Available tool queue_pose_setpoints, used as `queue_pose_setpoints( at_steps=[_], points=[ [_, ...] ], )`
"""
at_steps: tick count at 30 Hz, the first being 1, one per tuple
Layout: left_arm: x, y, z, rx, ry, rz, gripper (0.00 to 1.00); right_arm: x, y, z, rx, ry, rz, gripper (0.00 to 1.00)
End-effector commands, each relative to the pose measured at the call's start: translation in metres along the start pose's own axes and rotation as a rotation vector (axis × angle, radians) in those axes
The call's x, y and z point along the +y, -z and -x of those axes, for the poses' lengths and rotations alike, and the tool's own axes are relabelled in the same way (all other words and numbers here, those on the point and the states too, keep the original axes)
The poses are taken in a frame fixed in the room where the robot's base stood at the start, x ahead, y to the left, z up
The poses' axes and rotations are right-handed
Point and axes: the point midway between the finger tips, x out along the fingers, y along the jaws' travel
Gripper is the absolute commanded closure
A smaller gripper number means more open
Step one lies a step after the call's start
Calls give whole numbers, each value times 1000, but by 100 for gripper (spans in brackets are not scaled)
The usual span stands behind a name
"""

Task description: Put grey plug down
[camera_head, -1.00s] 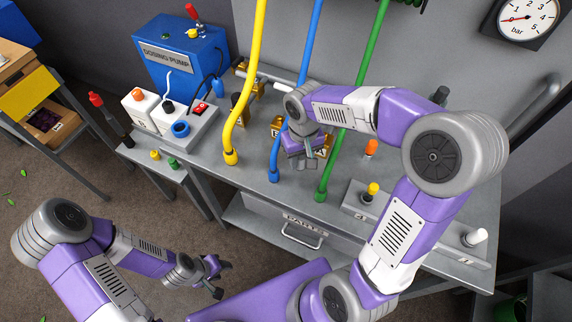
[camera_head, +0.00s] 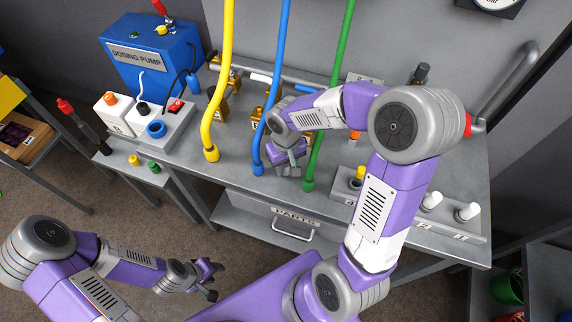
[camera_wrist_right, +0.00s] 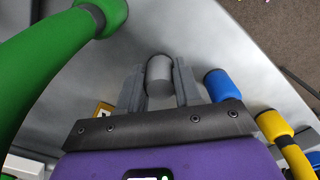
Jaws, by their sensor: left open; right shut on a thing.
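The grey plug (camera_wrist_right: 159,70) is a short cylinder between the two fingers of my right gripper (camera_wrist_right: 158,88), which is shut on it. In the head view my right gripper (camera_head: 288,166) hangs over the front part of the bench between the blue hose (camera_head: 273,98) and the green hose (camera_head: 325,115); I cannot make the plug out there. In the wrist view the plug is over the grey bench top (camera_wrist_right: 195,45); I cannot tell whether it touches. My left gripper (camera_head: 211,279) is open and empty, low in front of the bench.
The yellow hose (camera_head: 217,95) ends at the bench front, left of the blue one. The dosing pump (camera_head: 152,60) stands at the back left.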

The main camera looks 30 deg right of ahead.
Motion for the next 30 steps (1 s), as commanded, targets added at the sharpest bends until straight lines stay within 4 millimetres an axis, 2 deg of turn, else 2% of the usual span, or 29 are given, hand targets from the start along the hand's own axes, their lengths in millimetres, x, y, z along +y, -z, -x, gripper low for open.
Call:
queue_pose_setpoints(
  at_steps=[6, 7, 11, 19, 23, 26, 30],
  points=[
    [-2, 0, -4, 0, 0, 0, 57, 0, 0, -5, 0, 0, 1, 100],
    [-1, 0, -3, 0, 0, 0, 57, 0, 0, -4, 0, 0, 1, 62],
    [-1, 0, -3, 0, 0, 0, 57, 0, 0, -3, 0, 0, 1, 42],
    [-1, 0, -2, 0, 0, 0, 57, 0, 0, -3, 0, 0, 1, 41],
    [1, 0, 2, 0, 0, 0, 57, 0, 0, 4, 1, 0, 0, 41],
    [3, 0, 7, 0, 0, 0, 57, 0, 1, 20, 4, -1, 1, 41],
    [6, -1, 16, 0, 0, 0, 57, 0, 1, 52, 6, -1, 1, 41]
  ],
)
